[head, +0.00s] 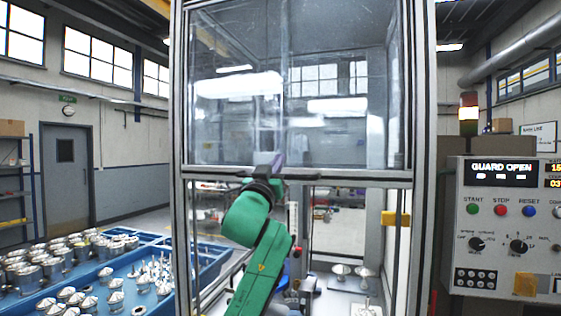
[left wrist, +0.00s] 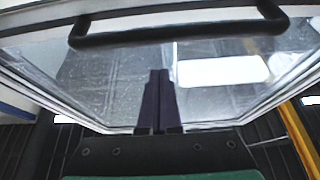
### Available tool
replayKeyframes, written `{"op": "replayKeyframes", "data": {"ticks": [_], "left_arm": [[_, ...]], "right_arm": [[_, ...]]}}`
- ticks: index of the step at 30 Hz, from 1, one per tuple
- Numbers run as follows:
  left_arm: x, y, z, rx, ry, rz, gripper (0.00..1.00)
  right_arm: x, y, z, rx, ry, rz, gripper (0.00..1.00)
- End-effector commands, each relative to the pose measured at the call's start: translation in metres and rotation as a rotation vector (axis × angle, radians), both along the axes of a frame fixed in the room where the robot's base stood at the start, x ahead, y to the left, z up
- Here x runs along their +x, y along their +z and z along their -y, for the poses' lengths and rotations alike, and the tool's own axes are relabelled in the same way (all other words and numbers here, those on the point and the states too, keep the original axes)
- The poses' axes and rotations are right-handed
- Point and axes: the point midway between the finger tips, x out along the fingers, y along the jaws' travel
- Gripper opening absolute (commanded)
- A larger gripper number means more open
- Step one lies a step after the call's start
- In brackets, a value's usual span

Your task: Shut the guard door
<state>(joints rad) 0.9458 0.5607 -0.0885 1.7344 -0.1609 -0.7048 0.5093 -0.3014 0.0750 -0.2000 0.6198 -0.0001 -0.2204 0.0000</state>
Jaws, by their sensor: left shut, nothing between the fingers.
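The guard door (head: 235,130) is a clear glazed panel in a metal frame, standing raised over the upper part of the cell, with the opening below it uncovered. Its black bar handle (left wrist: 180,32) crosses the top of the left wrist view. My left gripper (head: 278,160) is at the door's lower edge, on the end of my green arm. In the left wrist view its dark fingers (left wrist: 160,75) are together with nothing between them, pointing toward the handle and apart from it in the picture. Whether they touch the door I cannot tell. My right gripper is not in view.
A control panel (head: 500,220) at the right reads GUARD OPEN. A signal tower (head: 468,113) stands behind it. A blue tray (head: 205,262) of metal housings is at the lower left. More metal parts (head: 341,271) lie inside the cell. A yellow block (head: 396,218) sits on the right post.

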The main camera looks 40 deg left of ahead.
Motion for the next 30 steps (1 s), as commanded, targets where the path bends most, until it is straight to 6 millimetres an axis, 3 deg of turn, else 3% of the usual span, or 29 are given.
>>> {"op": "replayKeyframes", "data": {"ticks": [1,3,6,11,23,30], "left_arm": [[0.009,0.013,-0.004,-0.004,0.000,-0.002,0.00],[0.022,0.020,-0.008,-0.002,0.001,-0.004,0.00],[0.018,-0.009,-0.005,0.000,-0.001,-0.006,0.00],[0.014,-0.026,-0.004,-0.001,-0.001,-0.003,0.00],[0.012,-0.031,-0.004,0.000,0.000,-0.001,0.00],[0.013,-0.057,-0.004,-0.003,-0.002,-0.003,0.00]], "right_arm": [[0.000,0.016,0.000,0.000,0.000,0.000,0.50],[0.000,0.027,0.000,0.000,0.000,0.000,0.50],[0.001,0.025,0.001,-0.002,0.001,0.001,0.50],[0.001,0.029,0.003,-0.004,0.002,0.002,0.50],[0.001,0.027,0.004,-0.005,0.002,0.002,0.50],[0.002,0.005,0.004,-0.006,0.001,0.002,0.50]]}}
